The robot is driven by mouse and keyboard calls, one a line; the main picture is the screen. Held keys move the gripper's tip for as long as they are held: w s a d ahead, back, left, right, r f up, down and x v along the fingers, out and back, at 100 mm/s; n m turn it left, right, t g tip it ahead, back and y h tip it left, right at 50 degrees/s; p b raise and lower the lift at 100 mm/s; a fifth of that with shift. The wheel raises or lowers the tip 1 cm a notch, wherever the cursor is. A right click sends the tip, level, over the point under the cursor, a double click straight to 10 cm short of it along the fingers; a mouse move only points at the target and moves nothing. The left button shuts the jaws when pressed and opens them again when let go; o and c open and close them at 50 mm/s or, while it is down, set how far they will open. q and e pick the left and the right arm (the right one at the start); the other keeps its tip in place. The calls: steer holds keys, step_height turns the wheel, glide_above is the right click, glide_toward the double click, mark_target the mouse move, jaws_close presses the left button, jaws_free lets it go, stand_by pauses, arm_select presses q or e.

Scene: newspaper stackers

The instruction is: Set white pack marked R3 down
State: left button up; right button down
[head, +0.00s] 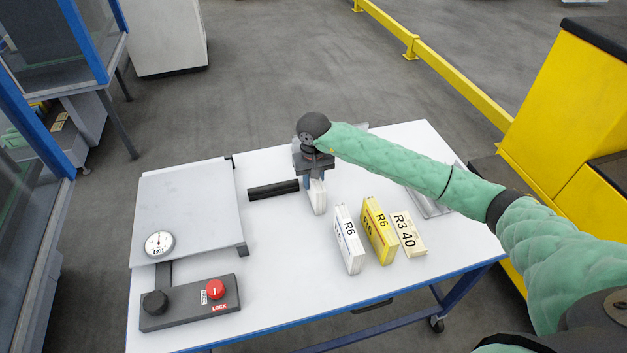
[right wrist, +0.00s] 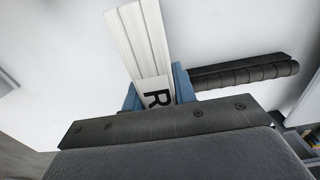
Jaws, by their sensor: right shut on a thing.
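My right gripper (head: 314,179) is over the middle of the white table, pointing down, shut on a white pack (head: 318,198). The pack stands on edge below the fingers, its lower end at or just above the table top; I cannot tell if it touches. In the right wrist view the pack (right wrist: 142,40) sits between the blue fingers (right wrist: 157,97). Only a black letter R shows on it, and the rest of its mark is hidden. My left gripper is not in view.
A black bar (head: 273,190) lies left of the held pack. To its right are a white R6 pack (head: 348,241), a yellow R6 pack (head: 379,231) and a flat cream R3 40 pack (head: 408,234). A grey plate (head: 190,205) with a dial and a lock box (head: 188,306) are left.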

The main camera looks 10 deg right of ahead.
steer(key=c, duration=1.1)
jaws_free()
